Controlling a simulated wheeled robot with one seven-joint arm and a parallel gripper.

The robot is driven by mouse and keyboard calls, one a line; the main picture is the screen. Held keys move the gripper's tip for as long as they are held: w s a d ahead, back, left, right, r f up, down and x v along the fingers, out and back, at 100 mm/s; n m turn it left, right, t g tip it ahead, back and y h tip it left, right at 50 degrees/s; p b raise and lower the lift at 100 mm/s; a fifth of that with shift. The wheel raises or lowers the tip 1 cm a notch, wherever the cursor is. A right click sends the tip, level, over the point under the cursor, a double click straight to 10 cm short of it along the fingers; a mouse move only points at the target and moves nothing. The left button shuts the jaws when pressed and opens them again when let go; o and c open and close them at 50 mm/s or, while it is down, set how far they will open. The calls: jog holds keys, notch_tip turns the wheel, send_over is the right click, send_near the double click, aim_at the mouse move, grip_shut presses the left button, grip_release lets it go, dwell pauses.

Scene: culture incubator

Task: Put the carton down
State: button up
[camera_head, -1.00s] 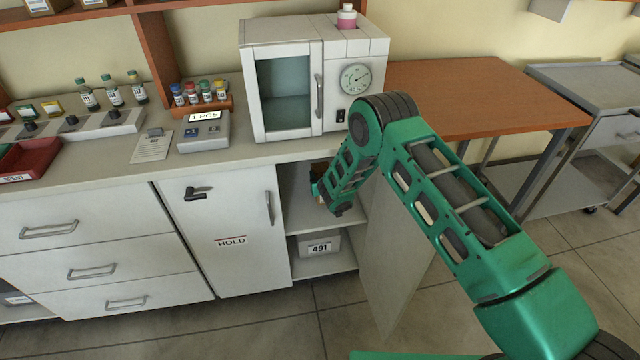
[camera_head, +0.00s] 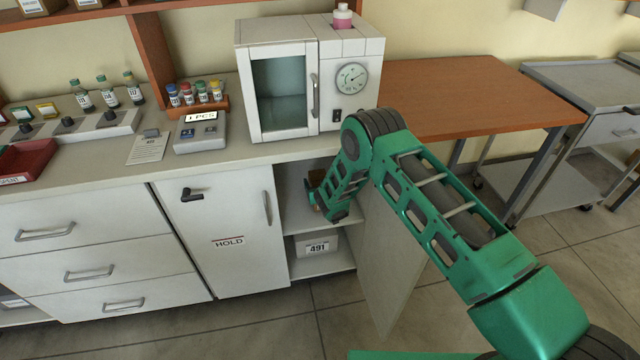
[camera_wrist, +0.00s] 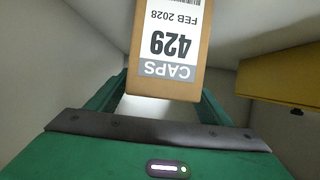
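A brown carton (camera_wrist: 200,50) with a white label reading CAPS 429, FEB 2028, upside down, fills the top middle of the wrist view. My gripper (camera_wrist: 165,98) has its green fingers on either side of the carton and appears shut on it. In the head view, my gripper is inside the open cabinet's upper compartment (camera_head: 292,200), mostly hidden by my arm. A small brown patch of the carton (camera_head: 314,180) shows beside it. Whether the carton's base touches the shelf is hidden.
A white box labelled 491 (camera_head: 317,246) stands in the compartment below. A yellow object (camera_wrist: 282,85) is at the right in the wrist view. The open cabinet door (camera_head: 385,265) stands at the right. The closed HOLD door (camera_head: 228,225) is at the left. A white incubator (camera_head: 280,95) stands above.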

jog(key=shift+r, duration=0.1)
jog(key=v, duration=1.2)
jog(key=shift+d, duration=0.1)
